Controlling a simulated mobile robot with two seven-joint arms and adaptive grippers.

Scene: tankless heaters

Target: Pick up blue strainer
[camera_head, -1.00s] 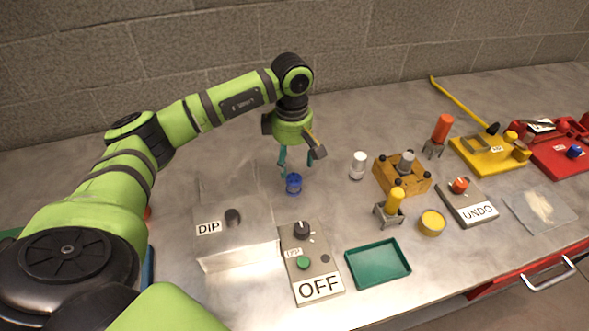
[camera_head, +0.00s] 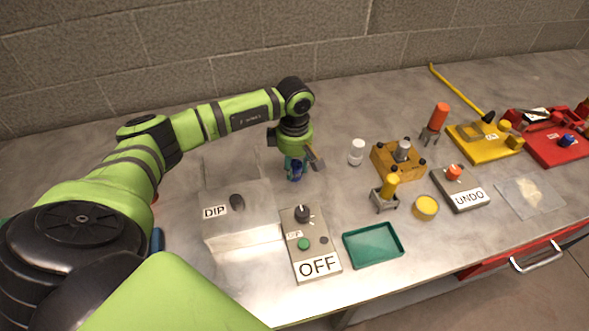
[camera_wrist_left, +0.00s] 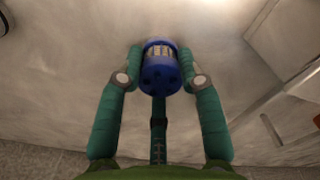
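The blue strainer (camera_wrist_left: 160,70) is a small blue cylinder with a pale mesh-like or label patch. In the left wrist view it is between the green fingers of my left gripper (camera_wrist_left: 161,60), with a fingertip close against each side and a third finger below. I cannot tell whether the fingers press on it. In the head view my left gripper (camera_head: 294,172) is low over the table, around the blue strainer (camera_head: 295,177), which is partly hidden by the fingers. My right gripper is not in view.
In front are the DIP box (camera_head: 240,235), the OFF switch panel (camera_head: 311,242) and a green tray (camera_head: 373,246). To the right are a white bottle (camera_head: 356,152), a wooden block fixture (camera_head: 397,160), a yellow tin (camera_head: 425,207) and the UNDO panel (camera_head: 461,190). A brick wall stands behind.

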